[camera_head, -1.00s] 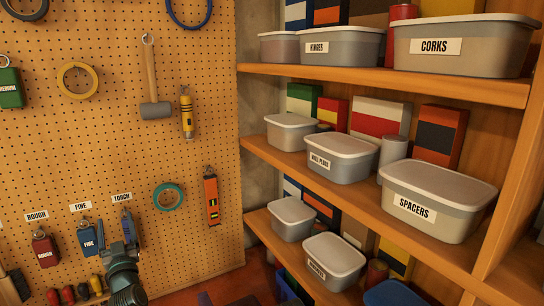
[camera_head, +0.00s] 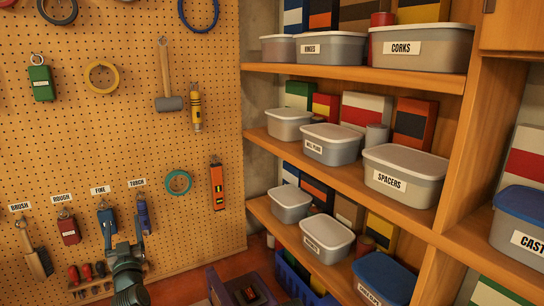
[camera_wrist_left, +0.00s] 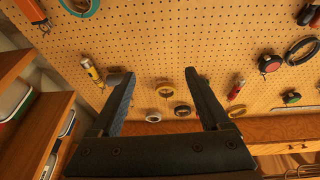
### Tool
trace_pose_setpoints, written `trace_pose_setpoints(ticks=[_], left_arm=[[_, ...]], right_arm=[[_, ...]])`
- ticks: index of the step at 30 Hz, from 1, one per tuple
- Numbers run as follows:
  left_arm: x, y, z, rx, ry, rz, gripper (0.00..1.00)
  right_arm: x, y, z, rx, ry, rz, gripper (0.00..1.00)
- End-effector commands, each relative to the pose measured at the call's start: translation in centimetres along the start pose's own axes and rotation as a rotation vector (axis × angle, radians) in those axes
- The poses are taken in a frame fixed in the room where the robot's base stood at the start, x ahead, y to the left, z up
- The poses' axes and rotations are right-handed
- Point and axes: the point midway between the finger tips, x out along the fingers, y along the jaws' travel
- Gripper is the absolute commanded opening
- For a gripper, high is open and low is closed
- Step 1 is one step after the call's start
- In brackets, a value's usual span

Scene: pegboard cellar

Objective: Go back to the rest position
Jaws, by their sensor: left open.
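My left gripper (camera_head: 123,238) shows at the lower left of the head view, in front of the pegboard, with the lower row of tags behind it. In the left wrist view the two dark fingers of this gripper (camera_wrist_left: 156,78) stand wide apart with nothing between them. The pegboard (camera_wrist_left: 165,55) lies beyond the fingertips. How far the fingertips are from the board I cannot tell. My right gripper is in neither view.
Wooden shelves (camera_head: 350,163) with lidded grey bins fill the right. A spacers bin (camera_head: 405,178) sits on the middle shelf. A mallet (camera_head: 166,85) and a yellow torch-like tool (camera_head: 196,112) hang on the pegboard. A dark purple box (camera_head: 240,287) stands low in front.

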Motion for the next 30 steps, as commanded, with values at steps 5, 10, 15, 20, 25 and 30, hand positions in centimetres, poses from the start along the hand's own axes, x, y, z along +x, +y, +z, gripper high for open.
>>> trace_pose_setpoints(ticks=[5,10,15,20,25,30], left_arm=[[-0.2,2.0,1.7,-0.005,-0.079,0.059,0.80],[-1.0,4.8,4.1,-0.013,-0.195,0.138,0.80],[-2.9,8.4,7.5,-0.016,-0.369,0.242,0.80],[-6.9,12.6,12.0,-0.004,-0.622,0.365,0.80],[-14.6,16.1,16.9,0.047,-0.993,0.484,0.80],[-22.2,16.7,19.4,0.125,-1.319,0.525,0.80]], right_arm=[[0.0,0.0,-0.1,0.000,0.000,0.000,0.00],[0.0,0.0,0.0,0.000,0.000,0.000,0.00],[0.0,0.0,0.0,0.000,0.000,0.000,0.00],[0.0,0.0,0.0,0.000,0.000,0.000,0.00],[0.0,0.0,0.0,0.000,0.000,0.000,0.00],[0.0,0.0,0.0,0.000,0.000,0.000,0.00]])
